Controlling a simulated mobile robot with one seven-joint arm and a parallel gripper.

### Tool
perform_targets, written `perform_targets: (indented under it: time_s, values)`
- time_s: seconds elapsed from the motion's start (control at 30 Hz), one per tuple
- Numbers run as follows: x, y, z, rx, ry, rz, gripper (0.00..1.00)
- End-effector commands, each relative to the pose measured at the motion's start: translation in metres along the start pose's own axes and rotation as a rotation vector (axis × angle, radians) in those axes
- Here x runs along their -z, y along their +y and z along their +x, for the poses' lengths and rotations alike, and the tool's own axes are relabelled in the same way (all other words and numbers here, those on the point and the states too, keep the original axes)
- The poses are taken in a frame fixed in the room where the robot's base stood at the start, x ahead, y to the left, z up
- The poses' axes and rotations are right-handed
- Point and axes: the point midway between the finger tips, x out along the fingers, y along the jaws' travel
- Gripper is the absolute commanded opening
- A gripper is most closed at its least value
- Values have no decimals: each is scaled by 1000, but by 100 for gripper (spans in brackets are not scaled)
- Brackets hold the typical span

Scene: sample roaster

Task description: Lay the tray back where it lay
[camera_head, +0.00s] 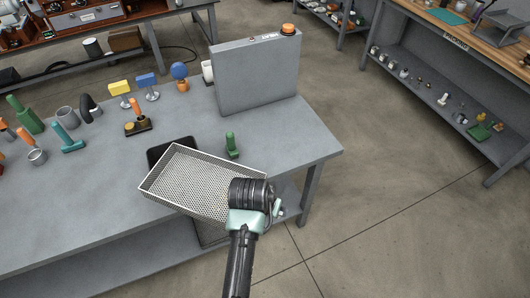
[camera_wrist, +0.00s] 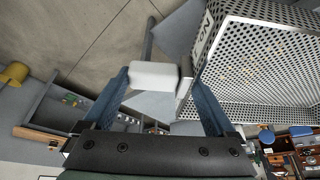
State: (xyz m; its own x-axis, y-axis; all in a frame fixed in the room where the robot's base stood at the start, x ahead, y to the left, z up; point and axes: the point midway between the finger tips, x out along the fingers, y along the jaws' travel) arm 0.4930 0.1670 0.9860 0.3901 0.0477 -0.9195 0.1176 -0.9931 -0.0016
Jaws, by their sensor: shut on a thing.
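The tray (camera_head: 190,180) is a shallow perforated metal tray with a pale rim. In the head view it is above the front right part of the grey table, partly past the front edge, and looks empty. My gripper (camera_head: 252,195) is at the tray's right end; its fingers are hidden there behind my wrist. In the wrist view, my gripper (camera_wrist: 156,82) is shut on a white block-like grip beside the tray's perforated wall (camera_wrist: 255,50). A dark flat pad (camera_head: 168,146) lies on the table, partly hidden behind the tray.
A small green-handled object (camera_head: 232,146) stands close behind the tray. A large grey box (camera_head: 255,75) with an orange knob stands behind it. Several colored tools stand at the left and back of the table (camera_head: 80,205). The table's right corner is bare.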

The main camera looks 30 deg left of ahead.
Motion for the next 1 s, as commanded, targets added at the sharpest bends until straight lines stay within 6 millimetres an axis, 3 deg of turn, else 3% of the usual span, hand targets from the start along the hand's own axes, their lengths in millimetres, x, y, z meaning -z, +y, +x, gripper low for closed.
perform_targets:
  time_s: [0.5, 0.7, 0.8, 1.0]
  values:
    - [-121, 107, 43, -36, -7, 79, 2]
    - [-159, 141, 58, -46, -6, 103, 2]
    - [-176, 156, 64, -51, -4, 114, 2]
    - [-173, 151, 63, -46, -2, 105, 2]
